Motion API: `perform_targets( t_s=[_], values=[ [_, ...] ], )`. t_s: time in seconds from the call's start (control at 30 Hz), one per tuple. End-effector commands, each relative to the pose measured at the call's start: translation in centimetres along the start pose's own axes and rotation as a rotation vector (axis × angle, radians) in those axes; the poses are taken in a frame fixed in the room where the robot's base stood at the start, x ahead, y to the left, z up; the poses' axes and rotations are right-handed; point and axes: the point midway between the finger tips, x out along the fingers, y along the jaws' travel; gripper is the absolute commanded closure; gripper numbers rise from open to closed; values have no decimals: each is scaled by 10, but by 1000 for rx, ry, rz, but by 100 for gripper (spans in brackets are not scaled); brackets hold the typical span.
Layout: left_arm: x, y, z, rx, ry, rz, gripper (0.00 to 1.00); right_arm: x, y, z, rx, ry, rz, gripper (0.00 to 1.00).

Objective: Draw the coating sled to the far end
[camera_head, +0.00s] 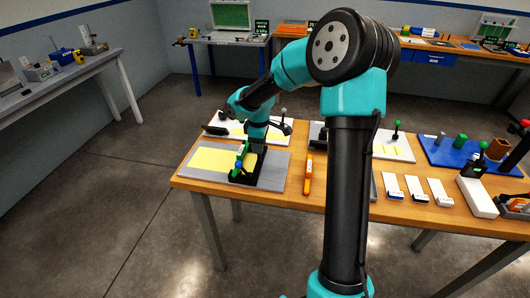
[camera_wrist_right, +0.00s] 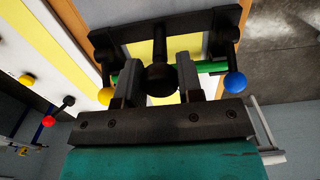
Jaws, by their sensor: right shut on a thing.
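The coating sled (camera_head: 243,177) is a black frame on a grey plate (camera_head: 187,175) with a yellow coated strip (camera_head: 209,158). In the right wrist view the sled (camera_wrist_right: 205,22) has a green bar, a black central knob (camera_wrist_right: 158,78), a blue ball (camera_wrist_right: 235,82) and a yellow ball (camera_wrist_right: 104,96). My right gripper (camera_wrist_right: 160,85) is shut on the knob, one finger on each side. In the head view my right gripper (camera_head: 250,148) is partly hidden by its own wrist. My left gripper is out of view.
An orange tool (camera_head: 308,176) lies just right of the plate on the wooden table. A second board with a yellow strip (camera_head: 228,128) lies behind. White blocks (camera_head: 416,189) and a blue tray (camera_head: 460,155) stand farther right. The plate's left part is clear.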

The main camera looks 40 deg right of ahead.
Motion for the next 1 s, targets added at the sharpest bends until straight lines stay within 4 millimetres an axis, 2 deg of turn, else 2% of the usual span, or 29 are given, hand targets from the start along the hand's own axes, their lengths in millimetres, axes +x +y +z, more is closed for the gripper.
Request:
perform_targets(
  t_s=[1.0],
  values=[
    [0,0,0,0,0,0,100,-1,0,-48,-1,2,2,79]
  ],
)
